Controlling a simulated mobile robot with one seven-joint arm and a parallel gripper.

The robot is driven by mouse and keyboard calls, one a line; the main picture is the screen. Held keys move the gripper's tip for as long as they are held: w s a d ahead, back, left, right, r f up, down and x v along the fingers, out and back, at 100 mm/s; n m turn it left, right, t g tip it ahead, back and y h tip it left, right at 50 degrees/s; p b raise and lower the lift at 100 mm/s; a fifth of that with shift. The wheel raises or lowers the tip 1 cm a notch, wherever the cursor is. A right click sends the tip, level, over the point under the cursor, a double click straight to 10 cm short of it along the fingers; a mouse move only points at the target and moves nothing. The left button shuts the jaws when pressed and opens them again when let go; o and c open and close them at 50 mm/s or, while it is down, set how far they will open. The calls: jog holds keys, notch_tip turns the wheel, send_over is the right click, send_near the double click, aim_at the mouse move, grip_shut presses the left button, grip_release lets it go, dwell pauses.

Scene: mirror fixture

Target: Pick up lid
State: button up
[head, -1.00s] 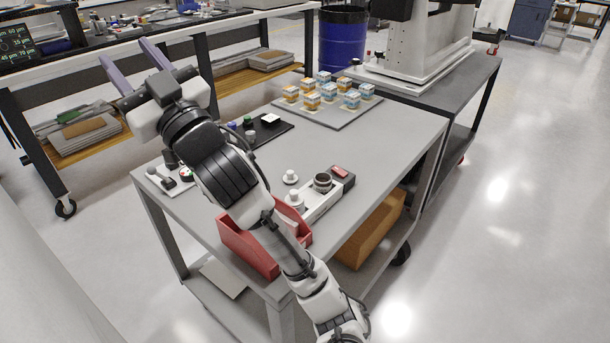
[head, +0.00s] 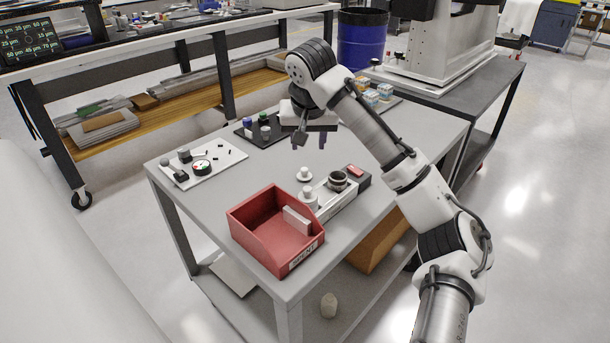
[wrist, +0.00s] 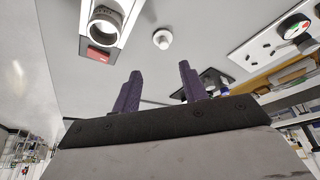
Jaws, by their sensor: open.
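A small white round piece with a knob, which looks like the lid (head: 304,175), sits on the grey table top behind the white fixture. It also shows in the wrist view (wrist: 162,40), beyond my fingertips and roughly between them. My gripper (head: 311,142) hangs above the table with its fingers pointing down. It is open and empty, apart from the lid. In the wrist view its two purple fingers (wrist: 160,72) stand apart with nothing between them.
The white fixture (head: 325,203) holds a dark-rimmed cup (head: 338,180) and a white knobbed piece (head: 308,198). A red bin (head: 250,228) stands at the front. A white tray (head: 225,155) and a black tray (head: 240,130) with small parts lie left and behind.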

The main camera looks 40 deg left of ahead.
send_over(304, 169)
jog(key=s+d, duration=0.2)
jog(key=f, duration=0.5)
jog(key=shift+w+d+f, duration=0.15)
jog(key=shift+w+f, duration=0.1)
jog(key=shift+f, duration=0.15)
jog(key=shift+a+p+x, duration=0.15)
jog(key=shift+p+x, duration=0.1)
jog(key=shift+x, duration=1.05)
jog(key=shift+a+p+x, duration=0.15)
jog(key=shift+p+x, duration=0.1)
jog(key=shift+x, duration=1.1)
jog(key=shift+s, duration=0.15)
grip_shut()
